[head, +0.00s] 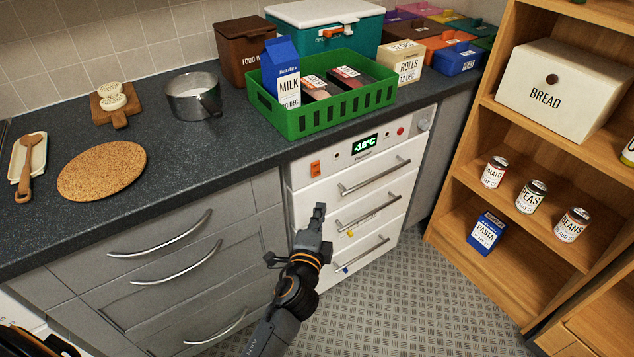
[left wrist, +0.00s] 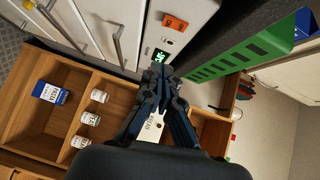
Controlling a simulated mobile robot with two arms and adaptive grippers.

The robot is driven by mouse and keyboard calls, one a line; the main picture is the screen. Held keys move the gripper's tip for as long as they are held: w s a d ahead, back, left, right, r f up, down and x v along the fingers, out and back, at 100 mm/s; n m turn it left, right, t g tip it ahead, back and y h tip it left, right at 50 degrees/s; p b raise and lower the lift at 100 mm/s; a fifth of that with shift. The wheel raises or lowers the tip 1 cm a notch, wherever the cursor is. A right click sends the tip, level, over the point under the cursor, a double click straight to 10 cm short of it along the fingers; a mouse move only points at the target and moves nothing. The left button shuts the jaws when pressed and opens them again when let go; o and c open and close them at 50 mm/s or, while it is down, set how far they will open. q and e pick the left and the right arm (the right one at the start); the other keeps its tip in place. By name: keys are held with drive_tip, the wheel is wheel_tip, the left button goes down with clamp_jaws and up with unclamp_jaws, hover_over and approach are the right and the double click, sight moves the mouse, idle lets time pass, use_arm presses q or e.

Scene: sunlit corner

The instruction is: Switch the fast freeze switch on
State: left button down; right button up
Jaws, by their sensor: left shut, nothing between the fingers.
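The white freezer (head: 336,171) is built in under the counter, with several drawers. An orange rocker switch (head: 315,168) sits at the left end of its control panel; which way it is pressed is too small to tell. The switch also shows in the left wrist view (left wrist: 174,22). A lit display (head: 364,145) reads -18°C. My left gripper (head: 319,210) is shut and empty, below the switch and in front of the upper drawers in the head view. Its closed fingers show in the left wrist view (left wrist: 160,76). My right gripper is not in view.
Drawer handles (head: 375,177) stick out from the freezer front. A green crate (head: 325,119) with a milk carton (head: 281,74) stands on the counter above. Grey drawers (head: 180,255) are at the left, a wooden shelf (head: 470,185) at the right. The floor between is clear.

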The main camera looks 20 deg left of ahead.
use_arm(q)
approach(318, 174)
drive_tip(key=w+d, duration=0.3)
drive_tip(key=w, duration=0.1)
drive_tip(key=a, duration=0.1)
drive_tip(key=w+a, duration=0.2)
drive_tip(key=shift+w+a+f, duration=0.15)
drive_tip(key=shift+f, duration=0.1)
drive_tip(key=shift+w+a, duration=0.15)
drive_tip(key=shift+a, duration=0.05)
drive_tip(key=shift+f, duration=0.1)
